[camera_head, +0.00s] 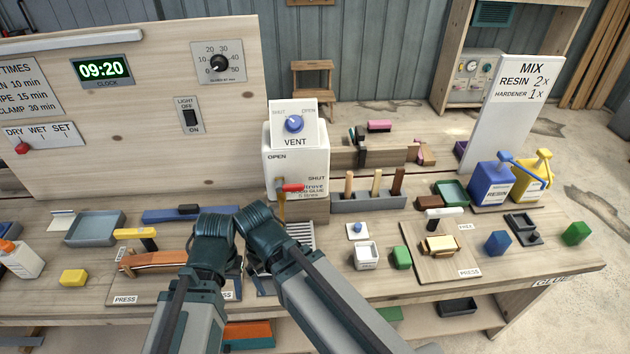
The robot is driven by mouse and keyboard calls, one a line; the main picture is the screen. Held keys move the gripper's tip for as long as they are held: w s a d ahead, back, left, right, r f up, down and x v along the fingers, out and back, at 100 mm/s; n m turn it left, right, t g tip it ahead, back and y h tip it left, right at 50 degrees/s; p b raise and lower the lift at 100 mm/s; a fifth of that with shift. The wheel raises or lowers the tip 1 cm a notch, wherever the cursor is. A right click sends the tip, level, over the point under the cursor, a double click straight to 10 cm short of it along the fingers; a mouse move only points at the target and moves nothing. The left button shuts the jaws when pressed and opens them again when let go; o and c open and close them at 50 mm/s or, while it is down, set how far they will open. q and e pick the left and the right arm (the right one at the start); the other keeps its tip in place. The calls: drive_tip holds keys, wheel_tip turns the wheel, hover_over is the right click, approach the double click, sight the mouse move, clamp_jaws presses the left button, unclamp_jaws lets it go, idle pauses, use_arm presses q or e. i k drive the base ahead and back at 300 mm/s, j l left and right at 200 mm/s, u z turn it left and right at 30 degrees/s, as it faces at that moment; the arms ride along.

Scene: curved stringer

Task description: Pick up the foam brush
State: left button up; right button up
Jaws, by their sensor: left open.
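No foam brush can be picked out for certain. A grey rack (368,203) right of the glue box holds upright handles: a brown one (348,185), a tan one (376,183) and a dark brown one (398,182). Their lower ends are hidden in the rack, so I cannot tell if one is the foam brush. My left gripper (230,272) is low over the bench's front middle, left of the rack and apart from it. It is open, mostly hidden by the wrists. My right gripper (260,283) is close beside it, largely hidden; its jaws are unclear.
The white glue box (294,163) with a red lever stands behind my wrists. A press board (428,266) with a clamped piece lies right of centre. Blue (490,186) and yellow (533,180) pump bottles stand at the back right. Small blocks and trays crowd the bench.

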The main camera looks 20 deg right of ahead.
sight(349, 175)
drive_tip(key=z, duration=1.3)
